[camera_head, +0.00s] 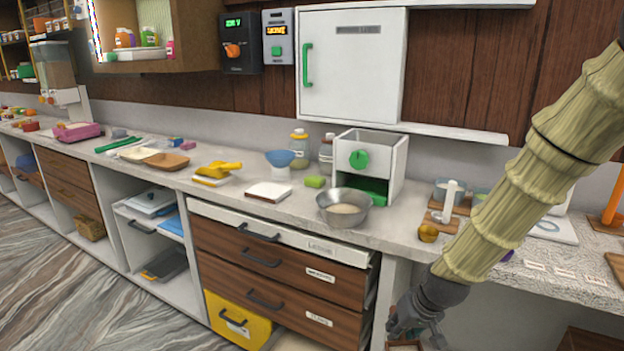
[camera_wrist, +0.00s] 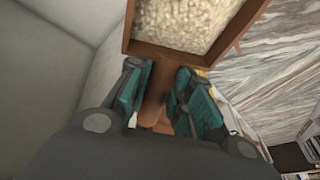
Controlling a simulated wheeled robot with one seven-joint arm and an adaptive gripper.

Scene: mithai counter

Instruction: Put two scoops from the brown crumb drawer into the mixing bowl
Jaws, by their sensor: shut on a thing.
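My gripper (camera_wrist: 160,88) is shut on the brown handle of a square brown scoop (camera_wrist: 190,58). Pale, cream-coloured crumbs (camera_wrist: 188,22) fill the scoop in the wrist view. In the head view my gripper (camera_head: 415,322) is low at the bottom edge, in front of and below the counter, and only part of the scoop (camera_head: 404,347) shows. A metal bowl (camera_head: 356,218) with pale contents stands on the counter, up and left of my gripper. Brown wooden drawers (camera_head: 225,245) with small labels sit under the counter; I cannot read the labels surely.
A white dispenser (camera_head: 398,150) with a green knob stands behind the bowl. A white board (camera_head: 268,191) and blue bowl (camera_head: 280,157) are left. A yellow drawer (camera_head: 225,318) is below. Open floor (camera_head: 90,300) lies left.

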